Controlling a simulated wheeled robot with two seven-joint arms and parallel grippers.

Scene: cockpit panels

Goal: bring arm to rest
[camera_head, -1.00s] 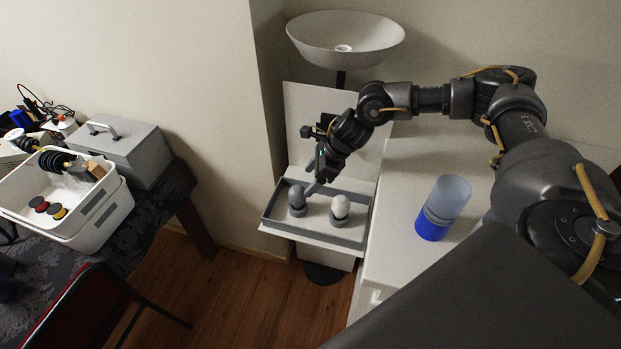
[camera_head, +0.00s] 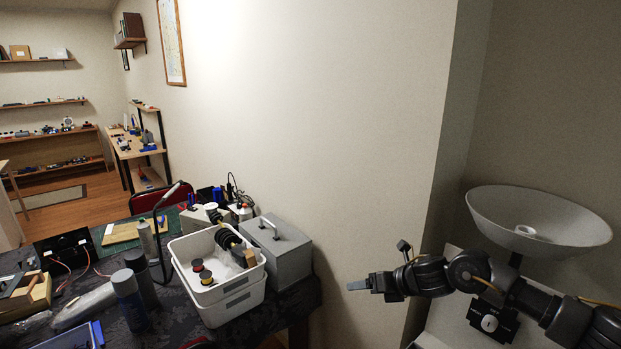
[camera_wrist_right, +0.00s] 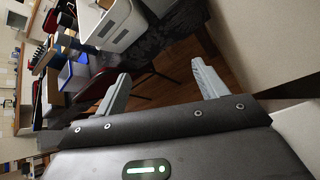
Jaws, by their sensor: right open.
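My right arm (camera_head: 470,270) comes in from the right edge of the head view, bent and raised in front of the white basin stand. My right gripper (camera_head: 352,286) points left, in the air in front of the pale wall, to the right of the work table. In the right wrist view its two grey fingers (camera_wrist_right: 162,90) stand well apart with nothing between them. My left gripper and left arm are not in view.
A dark-clothed table (camera_head: 180,325) at lower left carries a white bin (camera_head: 228,285) and a grey toolbox (camera_head: 285,268). A white basin (camera_head: 555,232) stands at right, close to my arm. Bare wall (camera_head: 320,130) fills the middle.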

